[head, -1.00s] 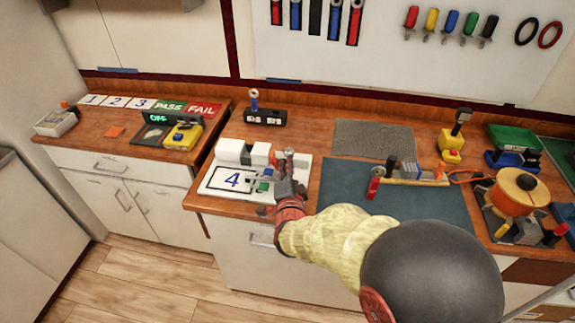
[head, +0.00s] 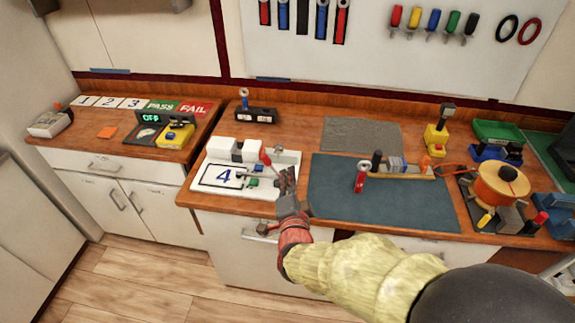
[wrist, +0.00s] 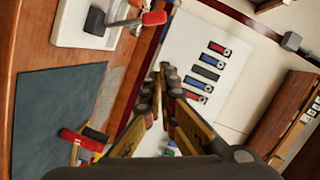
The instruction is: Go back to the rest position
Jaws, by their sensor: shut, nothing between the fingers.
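My gripper (head: 287,185) is shut and empty. In the head view it is over the right edge of the white board (head: 222,187) marked 4, close to a lever with a red handle (head: 265,157). I cannot tell from this view whether it touches the board. In the wrist view my gripper (wrist: 165,90) points toward the wall panel, and the red handle (wrist: 154,18) and part of the white board (wrist: 70,25) show at the top left. My arm in its yellow sleeve reaches in from the lower right.
A tester reading OFF (head: 160,128) sits on the left counter. The floor (head: 140,275) in front is clear.

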